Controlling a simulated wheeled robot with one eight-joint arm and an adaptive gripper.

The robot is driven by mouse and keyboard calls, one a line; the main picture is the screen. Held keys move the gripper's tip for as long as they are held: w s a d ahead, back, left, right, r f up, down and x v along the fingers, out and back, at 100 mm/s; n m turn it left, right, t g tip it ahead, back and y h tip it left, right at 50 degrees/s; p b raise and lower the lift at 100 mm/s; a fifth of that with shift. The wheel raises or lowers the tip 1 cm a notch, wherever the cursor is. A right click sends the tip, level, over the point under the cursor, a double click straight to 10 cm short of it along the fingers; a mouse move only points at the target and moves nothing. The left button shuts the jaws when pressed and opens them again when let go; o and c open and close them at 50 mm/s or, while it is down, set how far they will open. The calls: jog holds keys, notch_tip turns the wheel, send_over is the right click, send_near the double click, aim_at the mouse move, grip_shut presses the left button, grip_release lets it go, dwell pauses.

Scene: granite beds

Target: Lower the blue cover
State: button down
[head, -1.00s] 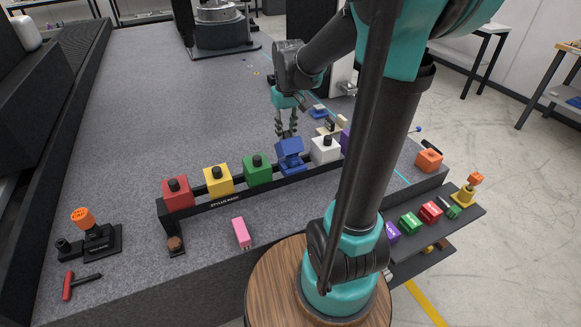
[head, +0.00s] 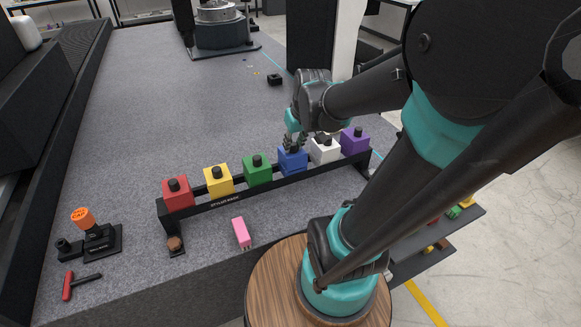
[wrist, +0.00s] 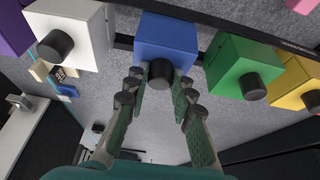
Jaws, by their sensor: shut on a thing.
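The blue cover (head: 292,162) is a blue box with a black knob, in the row on the black rack. It sits level, in line with the boxes beside it. In the wrist view the blue cover (wrist: 167,40) is at top centre, its knob (wrist: 160,72) facing the camera. My gripper (head: 293,146) is at the top of the blue cover. In the wrist view my gripper (wrist: 160,80) has its green fingers on either side of the knob, shut on it. The fingers partly hide the knob in the head view.
A green box (head: 257,170) is just left of the blue cover and a white box (head: 324,151) just right. Yellow (head: 218,181), red (head: 178,194) and purple (head: 354,141) boxes share the rack (head: 230,202). A pink block (head: 241,233) lies in front.

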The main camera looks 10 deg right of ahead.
jog(key=shift+s+d+f, duration=0.1)
jog(key=shift+s+f, duration=0.1)
jog(key=shift+s, duration=0.2)
jog(key=c, duration=1.4)
grip_release()
jog(key=shift+w, duration=0.1)
jog(key=shift+o, duration=0.2)
jog(key=shift+v, duration=3.05)
jog(key=shift+r, duration=0.15)
